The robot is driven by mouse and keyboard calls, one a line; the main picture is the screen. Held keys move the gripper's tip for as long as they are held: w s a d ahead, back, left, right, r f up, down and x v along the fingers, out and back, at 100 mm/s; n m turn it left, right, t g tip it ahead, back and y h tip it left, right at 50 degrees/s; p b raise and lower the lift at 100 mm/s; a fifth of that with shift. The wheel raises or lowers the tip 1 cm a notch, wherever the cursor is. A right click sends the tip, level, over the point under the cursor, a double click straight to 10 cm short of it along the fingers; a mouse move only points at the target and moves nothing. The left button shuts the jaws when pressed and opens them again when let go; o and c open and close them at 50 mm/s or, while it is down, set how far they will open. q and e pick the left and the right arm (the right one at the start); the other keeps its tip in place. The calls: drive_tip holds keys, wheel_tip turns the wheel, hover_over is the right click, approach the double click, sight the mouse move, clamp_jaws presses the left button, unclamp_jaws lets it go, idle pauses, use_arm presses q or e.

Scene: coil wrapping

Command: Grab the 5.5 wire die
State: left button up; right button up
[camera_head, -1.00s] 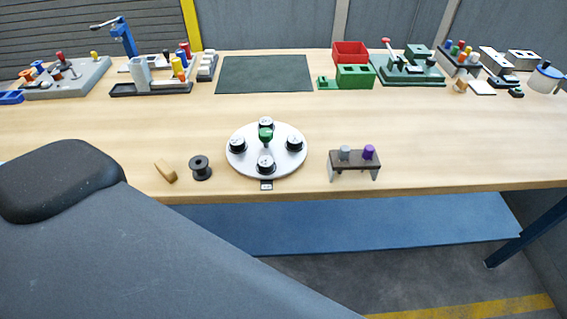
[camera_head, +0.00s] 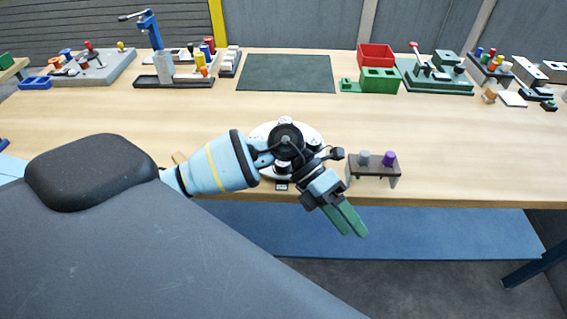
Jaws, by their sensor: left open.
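The round white plate (camera_head: 259,132) that carries several black dies stands near the front edge of the table. My left arm covers most of it, and only its rim and parts of some dies show. The die labels are too small to read, so I cannot tell which die is 5.5. My left gripper (camera_head: 354,232) has green fingers and is open and empty. It points down and right, in front of the table edge, to the right of the plate and lower in the picture. My right gripper is out of view.
A dark stand (camera_head: 372,170) with a grey and a purple peg is close to my left gripper, on its upper right. A dark green mat (camera_head: 286,72), a red bin (camera_head: 376,54) and a green block (camera_head: 380,79) lie farther back. The middle of the table is clear.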

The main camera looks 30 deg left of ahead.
use_arm(q)
drive_tip(key=w+a+r+t+y, duration=0.1)
drive_tip(key=w+a+r+y, duration=0.1)
drive_tip(key=a, duration=0.5)
drive_tip(key=w+a+r+y, duration=0.1)
drive_tip(key=w+a+y, duration=0.2)
drive_tip(key=a+y, duration=0.3)
drive_tip(key=w+a+r+t+y, duration=0.1)
drive_tip(key=w+a+r+y, duration=0.1)
drive_tip(key=a, duration=0.6)
drive_tip(key=shift+w+a+r+t+y, duration=0.1)
drive_tip(key=shift+w+r+t+y, duration=0.05)
drive_tip(key=shift+w+y, duration=0.35)
drive_tip(key=shift+w+r+t+y, duration=0.15)
drive_tip(key=shift+w+y, duration=0.15)
drive_tip(key=shift+y, duration=0.3)
drive_tip(key=shift+w+d+f, duration=0.1)
drive_tip(key=shift+f, duration=1.9)
drive_tip(key=shift+w+d+f, duration=0.1)
drive_tip(key=shift+f, duration=1.85)
drive_tip(key=shift+c, duration=0.3)
drive_tip(key=shift+r, duration=0.1)
drive_tip(key=c, duration=1.2)
